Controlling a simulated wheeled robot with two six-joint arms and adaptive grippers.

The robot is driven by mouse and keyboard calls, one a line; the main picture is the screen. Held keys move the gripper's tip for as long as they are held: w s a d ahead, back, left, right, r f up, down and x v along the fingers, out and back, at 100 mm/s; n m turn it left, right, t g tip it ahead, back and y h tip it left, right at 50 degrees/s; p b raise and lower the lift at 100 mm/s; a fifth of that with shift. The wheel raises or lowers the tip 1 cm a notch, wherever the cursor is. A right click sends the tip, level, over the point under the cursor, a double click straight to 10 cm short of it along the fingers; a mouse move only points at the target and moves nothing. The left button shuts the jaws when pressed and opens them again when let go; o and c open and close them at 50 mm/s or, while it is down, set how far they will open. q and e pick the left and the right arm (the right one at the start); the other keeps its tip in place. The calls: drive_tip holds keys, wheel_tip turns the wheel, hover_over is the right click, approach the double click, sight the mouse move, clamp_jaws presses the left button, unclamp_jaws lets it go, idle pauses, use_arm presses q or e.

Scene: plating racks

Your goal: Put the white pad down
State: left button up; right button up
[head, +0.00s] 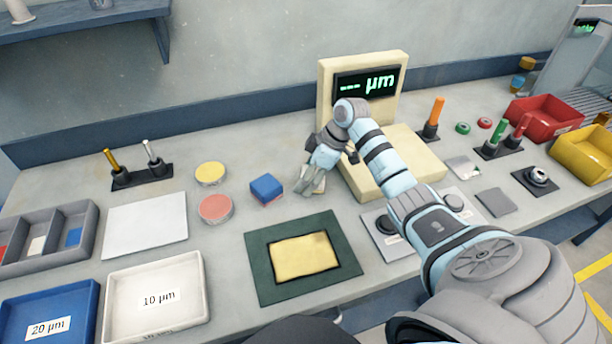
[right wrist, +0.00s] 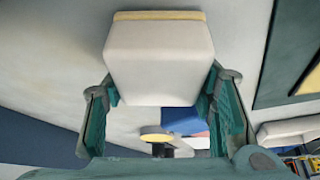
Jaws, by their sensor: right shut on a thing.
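My right gripper (head: 316,172) is over the bench, in front of the left side of the measuring machine. It is shut on the white pad (head: 314,187), which is mostly hidden by the fingers in the head view. In the right wrist view the white pad (right wrist: 160,62) is a pale block with a thin yellowish far edge, between the two teal fingers of the gripper (right wrist: 160,95). I cannot tell whether the pad touches the bench. My left gripper is not in view.
A blue block (head: 266,187) is just left of the right gripper. Yellow (head: 210,173) and pink (head: 215,208) discs lie further left. A green-framed mat (head: 262,282) is in front. The cream machine (head: 405,165) with a "µm" display stands right. A white "10 µm" tray (head: 195,319) is front left.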

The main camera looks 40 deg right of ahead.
drive_tip(key=shift+s+a+f, duration=0.15)
drive_tip(key=shift+s+f, duration=0.1)
drive_tip(key=shift+f, duration=0.15)
drive_tip(key=o, duration=1.3)
drive_tip(key=shift+o, duration=1.3)
drive_tip(key=shift+w+f, duration=0.15)
drive_tip(key=shift+w, duration=0.2)
drive_tip(key=shift+s, duration=0.1)
